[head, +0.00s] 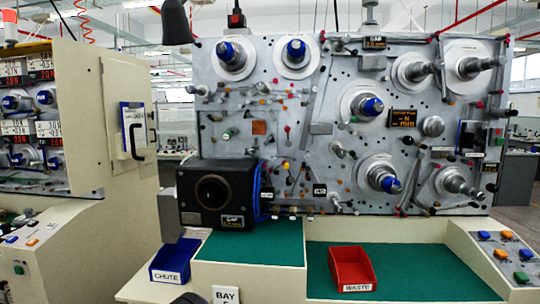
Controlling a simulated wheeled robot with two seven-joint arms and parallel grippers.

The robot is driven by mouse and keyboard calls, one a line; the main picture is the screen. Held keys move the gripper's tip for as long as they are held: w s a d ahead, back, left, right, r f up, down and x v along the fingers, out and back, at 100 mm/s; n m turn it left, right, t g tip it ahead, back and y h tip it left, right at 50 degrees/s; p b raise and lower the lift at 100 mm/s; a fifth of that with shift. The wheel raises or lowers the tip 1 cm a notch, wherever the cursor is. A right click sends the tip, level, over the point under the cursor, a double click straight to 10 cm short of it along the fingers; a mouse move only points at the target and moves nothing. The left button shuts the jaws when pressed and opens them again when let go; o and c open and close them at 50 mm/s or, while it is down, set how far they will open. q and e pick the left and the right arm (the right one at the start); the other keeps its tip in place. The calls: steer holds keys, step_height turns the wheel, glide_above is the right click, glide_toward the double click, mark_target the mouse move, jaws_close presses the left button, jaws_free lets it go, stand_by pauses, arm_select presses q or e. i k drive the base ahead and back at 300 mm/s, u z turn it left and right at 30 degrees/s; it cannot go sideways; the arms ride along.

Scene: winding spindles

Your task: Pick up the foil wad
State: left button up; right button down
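I cannot make out a foil wad anywhere in the head view. The green work surface (405,262) in front of the winding machine (330,110) shows no loose wad. A red bin labelled WASTE (355,287) stands on it, and I see no wad in its visible interior. A blue bin labelled CHUTE (170,277) stands lower at the left; its inside is only partly visible. Neither of my grippers can be made out in this view.
A black boxy unit (215,194) juts from the machine's lower left, above a raised green ledge (250,248). Spindles with blue or grey ends stick out from the panel. A button console (505,252) stands at the right and a cream cabinet (88,110) at the left. Green surface right of the red bin is clear.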

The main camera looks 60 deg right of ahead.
mark_target(251, 152)
steer(key=z, duration=1.75)
